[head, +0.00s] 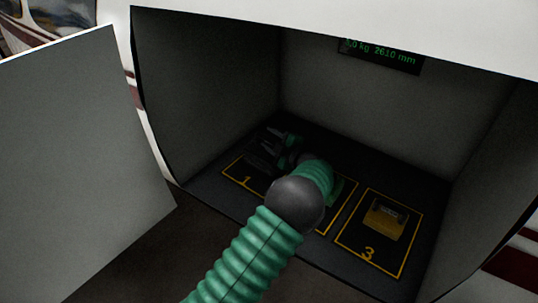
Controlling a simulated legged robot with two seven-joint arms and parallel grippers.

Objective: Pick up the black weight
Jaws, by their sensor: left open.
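My left arm reaches from the bottom into an open compartment. Its left gripper (271,142) is open and above the square marked 1 (246,181), with its fingers toward the left and back. A dark shape (258,163), which looks like the black weight, is just below the fingers on that square. It is dim and partly covered by the gripper, so I cannot tell whether the fingers touch it. My right gripper is not in view.
A yellow weight (384,218) sits on the square marked 3 (368,254). A green piece (336,191) shows beside my wrist on the middle square, mostly hidden. Compartment walls rise at left, back and right. An open grey door (75,170) stands at left. A display (381,54) hangs on the back wall.

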